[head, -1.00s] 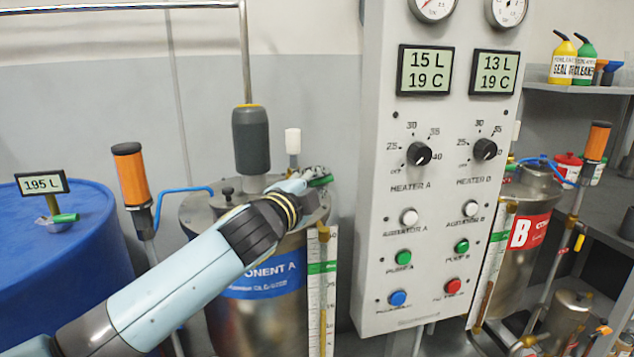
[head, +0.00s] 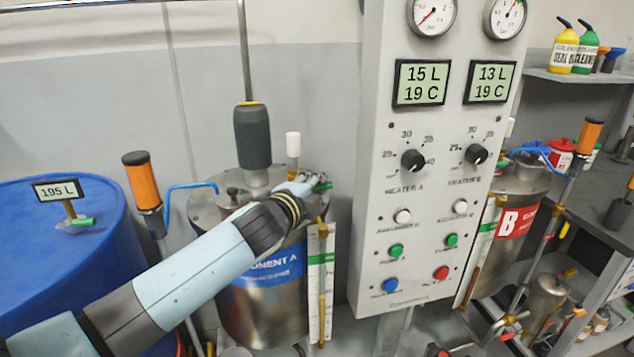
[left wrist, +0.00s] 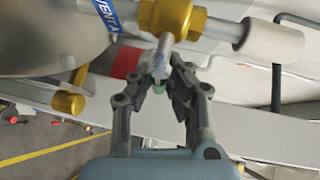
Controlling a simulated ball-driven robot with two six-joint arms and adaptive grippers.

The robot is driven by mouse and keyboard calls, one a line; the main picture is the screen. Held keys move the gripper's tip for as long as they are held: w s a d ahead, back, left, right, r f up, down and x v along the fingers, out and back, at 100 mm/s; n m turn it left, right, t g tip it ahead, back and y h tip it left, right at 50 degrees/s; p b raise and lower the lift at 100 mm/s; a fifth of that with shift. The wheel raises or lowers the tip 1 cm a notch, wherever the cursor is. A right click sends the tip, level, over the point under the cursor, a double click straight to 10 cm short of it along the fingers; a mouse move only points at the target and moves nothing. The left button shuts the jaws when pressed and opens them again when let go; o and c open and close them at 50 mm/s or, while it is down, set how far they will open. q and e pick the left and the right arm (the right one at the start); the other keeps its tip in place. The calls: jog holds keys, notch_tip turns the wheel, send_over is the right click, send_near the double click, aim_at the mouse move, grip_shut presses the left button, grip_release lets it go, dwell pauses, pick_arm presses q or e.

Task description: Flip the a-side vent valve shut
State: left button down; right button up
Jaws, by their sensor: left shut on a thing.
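The a-side vent valve shows in the left wrist view as a brass body (left wrist: 168,17) on a pipe. A blue tag reading "VENT A" (left wrist: 108,12) is beside it, and a white cylinder (left wrist: 270,40) is on the right. My left gripper (left wrist: 161,78) is shut on the valve's lever, whose green grip (left wrist: 158,88) shows between the fingers. In the head view my left gripper (head: 318,182) is over the right side of the component A tank lid (head: 205,207), just below the white vent cap (head: 293,143). It hides most of the valve there. My right gripper is out of view.
The control cabinet (head: 425,245) stands close on the right of my left gripper. A grey pump head (head: 252,135) rises from the lid on its left. A sight gauge (head: 321,285) hangs below, and a blue drum (head: 40,260) stands at the left.

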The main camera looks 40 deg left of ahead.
pick_arm(q)
jog(key=c, duration=1.3)
grip_release()
jog(key=shift+f, duration=0.1)
jog(key=v, duration=1.2)
